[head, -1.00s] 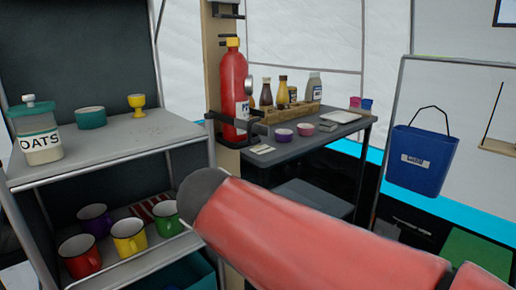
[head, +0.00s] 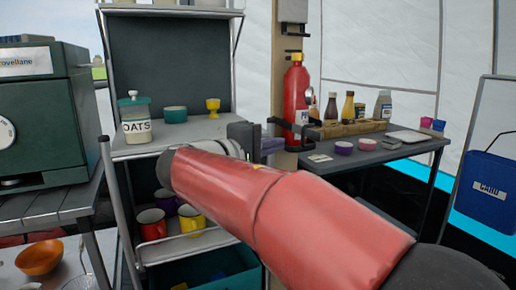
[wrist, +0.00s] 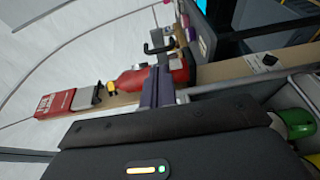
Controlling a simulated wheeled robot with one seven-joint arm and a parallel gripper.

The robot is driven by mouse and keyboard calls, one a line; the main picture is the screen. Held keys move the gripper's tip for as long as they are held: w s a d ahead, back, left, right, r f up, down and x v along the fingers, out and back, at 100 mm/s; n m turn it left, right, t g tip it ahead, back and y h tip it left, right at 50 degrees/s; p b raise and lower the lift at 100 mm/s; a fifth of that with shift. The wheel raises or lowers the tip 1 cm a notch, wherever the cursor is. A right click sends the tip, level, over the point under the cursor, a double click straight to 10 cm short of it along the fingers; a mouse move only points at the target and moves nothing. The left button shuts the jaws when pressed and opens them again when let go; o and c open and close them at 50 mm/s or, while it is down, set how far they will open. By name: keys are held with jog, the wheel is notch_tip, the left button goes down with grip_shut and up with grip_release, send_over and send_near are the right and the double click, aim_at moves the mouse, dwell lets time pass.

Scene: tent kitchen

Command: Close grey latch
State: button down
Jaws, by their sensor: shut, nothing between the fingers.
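No part stands out clearly as the grey latch. A dark clamp (head: 306,127) sits around the lower part of the red fire extinguisher (head: 296,88) on the wooden post. In the wrist view the extinguisher (wrist: 178,77) lies sideways, with a dark hooked bracket (wrist: 158,47) beside it. A grey piece (wrist: 88,95) sits on the post beyond its yellow top, next to a red box (wrist: 55,104). My gripper (head: 280,146) is shut and empty, in front of the post just below and left of the clamp. Its fingers (wrist: 157,84) overlap the extinguisher in the wrist view; contact is unclear.
A shelf unit (head: 210,130) with an oats jar (head: 136,122) and mugs (head: 152,224) stands left of the post. A dark table (head: 375,155) with bottles and bowls is right. A green oven (head: 40,115) stands at far left. My arm hides the lower middle.

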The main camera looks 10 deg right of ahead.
aim_at(303, 139)
jog(key=x, duration=0.6)
jog(key=shift+w+d+p, duration=0.15)
jog(key=shift+d+p, duration=0.05)
jog(key=shift+p, duration=0.15)
jog(key=shift+d+f+b, duration=0.1)
jog(key=shift+d+b, duration=0.05)
jog(key=shift+b, duration=0.15)
